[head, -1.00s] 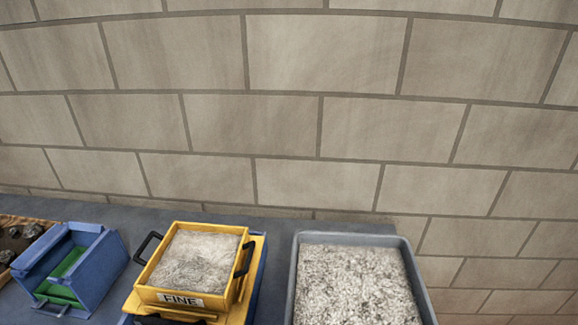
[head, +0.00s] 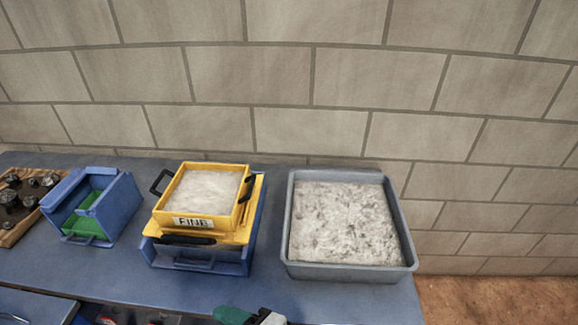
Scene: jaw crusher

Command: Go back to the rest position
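My gripper is not in this head view, so its fingers and anything in them cannot be seen. The yellow tray labelled FINE (head: 197,223) holds pale, fine material and sits on a yellow frame over a blue box (head: 248,256). It has black handles on its sides. A grey tub (head: 350,272) full of light grey grit stands to its right. A blue box with a green inside (head: 120,205) stands to its left.
A wooden tray (head: 18,234) with dark stones lies at the far left. A green and white object (head: 236,315), cut off by the frame, shows at the bottom edge. The blue bench (head: 110,270) has bare surface in front of the boxes. A block wall (head: 300,80) stands behind.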

